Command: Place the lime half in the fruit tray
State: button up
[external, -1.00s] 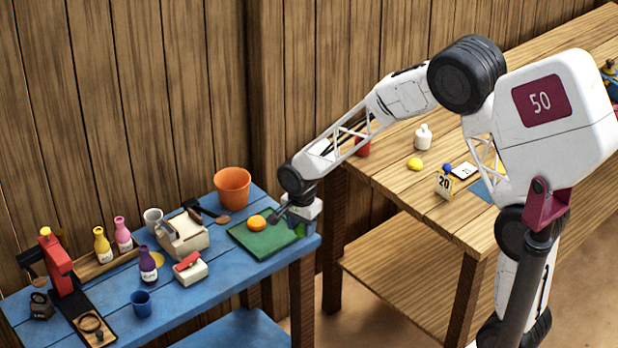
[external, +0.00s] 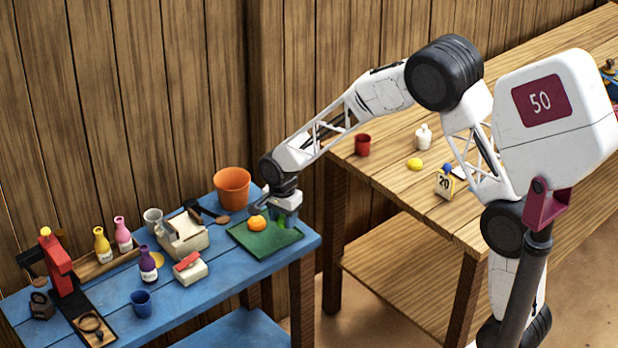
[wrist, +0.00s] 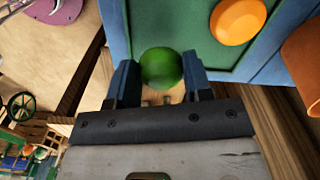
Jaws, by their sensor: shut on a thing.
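The lime half (wrist: 161,68) is a round green piece between the two dark fingers of my gripper (wrist: 160,78) in the wrist view. My gripper (external: 285,213) is shut on it, low over the right part of the green fruit tray (external: 268,246) in the external view. The tray lies on the right end of the blue table, and its raised rim (wrist: 190,30) shows in the wrist view. An orange half (external: 257,223) sits in the tray, to the left of my gripper. Whether the lime touches the tray floor, I cannot tell.
An orange bucket (external: 232,188) stands behind the tray. A cream scale-like box (external: 184,236) and a small red-topped box (external: 190,268) are to its left. Several bottles stand further left. A wooden table (external: 400,190) is at the right.

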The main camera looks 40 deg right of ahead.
aim_at(284, 234)
jog(key=shift+f, duration=1.7)
jog(key=shift+f, duration=0.15)
jog(key=o, duration=0.9)
notch_tip(284, 234, up, 11)
jog(key=shift+r, duration=0.65)
